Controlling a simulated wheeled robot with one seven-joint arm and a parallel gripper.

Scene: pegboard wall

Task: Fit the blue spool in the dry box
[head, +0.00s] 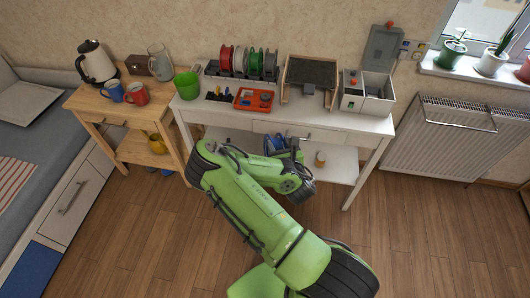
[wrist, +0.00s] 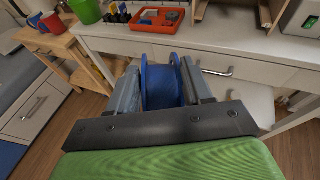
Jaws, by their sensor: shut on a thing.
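The blue spool (wrist: 163,86) is held between the two fingers of my gripper (wrist: 163,84), seen in the wrist view. In the head view the spool (head: 276,144) shows partly, in front of the white table's drawers, with my arm hiding much of it and of my gripper (head: 283,148). The dry box (head: 367,92) is a white box with a grey raised lid (head: 383,47), at the right end of the tabletop. Its lid stands open at the back. My gripper is below and left of the box, apart from it.
The white table (head: 215,113) also holds a row of spools (head: 248,63), an orange tray (head: 254,99), a printer-like frame with a dark plate (head: 311,72) and a green bucket (head: 187,85). A small jar (head: 320,159) stands on the lower shelf. A radiator (head: 452,138) is at right.

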